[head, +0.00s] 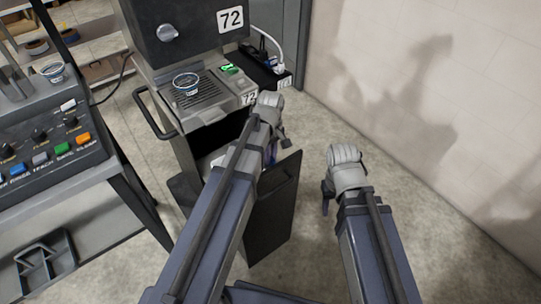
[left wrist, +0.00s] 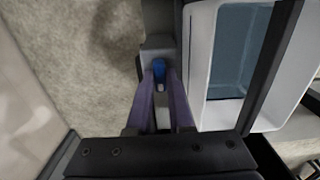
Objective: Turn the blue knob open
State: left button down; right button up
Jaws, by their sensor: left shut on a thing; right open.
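The blue knob (left wrist: 158,69) shows in the left wrist view, on a grey fitting beside a white bin. My left gripper (left wrist: 160,88) has its two purple fingers on either side of the knob and is shut on it. In the head view my left gripper (head: 273,150) is low at the front of the machine marked 72, and the knob is hidden there behind my arm. My right gripper (head: 326,200) hangs open and empty over the floor to the right, mostly hidden by its own wrist.
The machine marked 72 (head: 170,62) has a cup (head: 186,84) on its grille. A dark open door or panel (head: 272,215) stands below my left arm. A console with coloured buttons (head: 50,140) stands at left. A wall (head: 440,90) rises at right; the floor before it is clear.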

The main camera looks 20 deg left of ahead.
pick_arm(q)
jog(key=c, duration=0.8)
grip_release()
jog(key=shift+r, duration=0.1)
notch_tip(320, 180, up, 8)
jog(key=p, duration=0.7)
jog(key=shift+f+p, duration=0.2)
jog(key=shift+p, duration=0.2)
